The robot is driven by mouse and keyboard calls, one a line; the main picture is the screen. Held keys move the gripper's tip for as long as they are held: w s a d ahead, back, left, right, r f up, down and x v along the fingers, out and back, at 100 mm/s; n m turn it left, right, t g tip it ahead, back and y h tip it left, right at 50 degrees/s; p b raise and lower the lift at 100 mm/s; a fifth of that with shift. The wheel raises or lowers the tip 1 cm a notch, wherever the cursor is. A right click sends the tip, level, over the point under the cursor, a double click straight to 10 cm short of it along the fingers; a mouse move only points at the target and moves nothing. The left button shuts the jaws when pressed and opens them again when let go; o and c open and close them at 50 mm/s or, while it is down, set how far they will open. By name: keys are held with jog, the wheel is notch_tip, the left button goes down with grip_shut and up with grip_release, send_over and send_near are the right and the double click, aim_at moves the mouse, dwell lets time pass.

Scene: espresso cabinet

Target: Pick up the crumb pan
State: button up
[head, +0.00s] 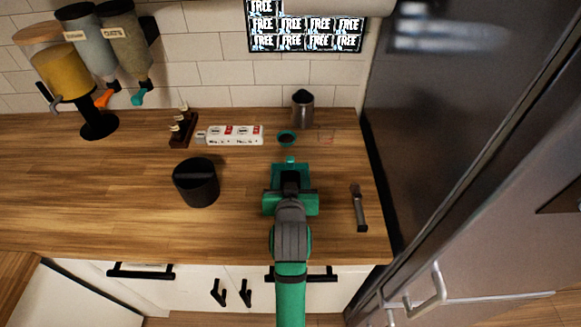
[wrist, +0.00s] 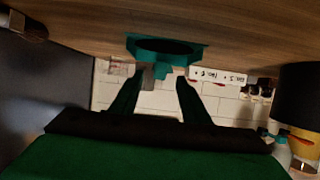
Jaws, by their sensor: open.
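A small teal pan with a dark inside (head: 287,138), which I take for the crumb pan, sits on the wooden counter toward the wall. In the wrist view the teal pan (wrist: 190,59) lies just beyond the fingertips, with a short stub facing them. My gripper (head: 290,172) is over the counter on the near side of the pan. In the wrist view my gripper (wrist: 160,82) shows two dark teal fingers apart with nothing between them. The fingers appear clear of the pan. The head view hides most of the finger length.
A grey pitcher (head: 302,112) stands behind the pan. A white labelled block (head: 232,135) lies to its left. A black cylinder (head: 196,184) stands at left, and a dark-handled tool (head: 358,208) lies at right. A steel fridge (head: 450,150) bounds the right side.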

aim_at(290, 163)
jog(key=x, duration=0.3)
jog(key=shift+w, duration=0.2)
jog(key=shift+w+a, duration=0.2)
jog(key=shift+w, duration=0.15)
jog(key=shift+d+r+x, duration=0.15)
jog(key=shift+x, duration=0.8)
jog(key=shift+d+r+x, duration=0.1)
jog(key=shift+r+x, duration=0.05)
jog(key=shift+x, duration=0.85)
jog(key=shift+a, duration=0.1)
jog(key=shift+w, duration=0.15)
grip_shut()
